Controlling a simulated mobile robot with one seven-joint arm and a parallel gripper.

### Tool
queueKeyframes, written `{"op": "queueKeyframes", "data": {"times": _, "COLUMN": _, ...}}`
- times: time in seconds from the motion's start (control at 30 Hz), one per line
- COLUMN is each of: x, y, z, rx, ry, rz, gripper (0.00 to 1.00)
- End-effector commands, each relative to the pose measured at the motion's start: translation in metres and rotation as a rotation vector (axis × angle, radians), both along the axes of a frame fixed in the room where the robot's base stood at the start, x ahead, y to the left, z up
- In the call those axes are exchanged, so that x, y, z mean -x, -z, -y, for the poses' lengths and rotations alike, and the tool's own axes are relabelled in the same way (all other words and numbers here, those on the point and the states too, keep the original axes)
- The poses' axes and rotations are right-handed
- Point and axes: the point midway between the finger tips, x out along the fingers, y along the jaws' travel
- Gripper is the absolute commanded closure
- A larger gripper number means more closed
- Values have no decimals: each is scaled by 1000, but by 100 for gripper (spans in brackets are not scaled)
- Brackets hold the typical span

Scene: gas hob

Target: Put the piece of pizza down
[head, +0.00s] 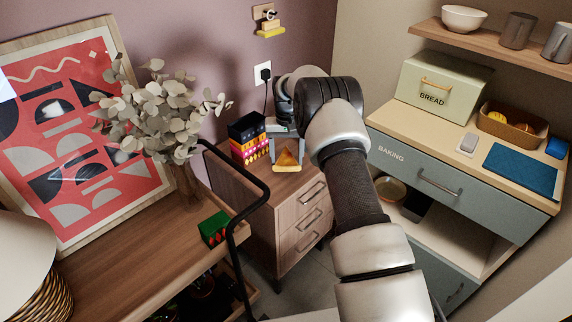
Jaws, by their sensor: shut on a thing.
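The piece of pizza (288,161) is a small orange-yellow wedge with a pale lower edge. It shows in the middle of the head view, over the top of the wooden drawer cabinet. My gripper (287,152) reaches down from my arm, with a grey finger on each side of the wedge, and is shut on it. I cannot tell whether the pizza touches the cabinet top or hangs just above it.
A black rail (240,222) curves in front. Left is a wooden sideboard (130,255) with a leafy plant (165,115); right is a counter with a bread box (440,90).

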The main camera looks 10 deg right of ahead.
Motion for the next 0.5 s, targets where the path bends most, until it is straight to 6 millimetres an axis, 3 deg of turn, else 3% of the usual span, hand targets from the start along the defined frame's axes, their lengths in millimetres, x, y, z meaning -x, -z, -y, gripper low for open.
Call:
{"op": "queueKeyframes", "data": {"times": 0.17, "x": 0, "y": 27, "z": 0, "rx": 0, "ry": 0, "rz": -2, "gripper": 66}}
{"op": "queueKeyframes", "data": {"times": 0.5, "x": 0, "y": 31, "z": 0, "rx": 0, "ry": 0, "rz": -1, "gripper": 66}}
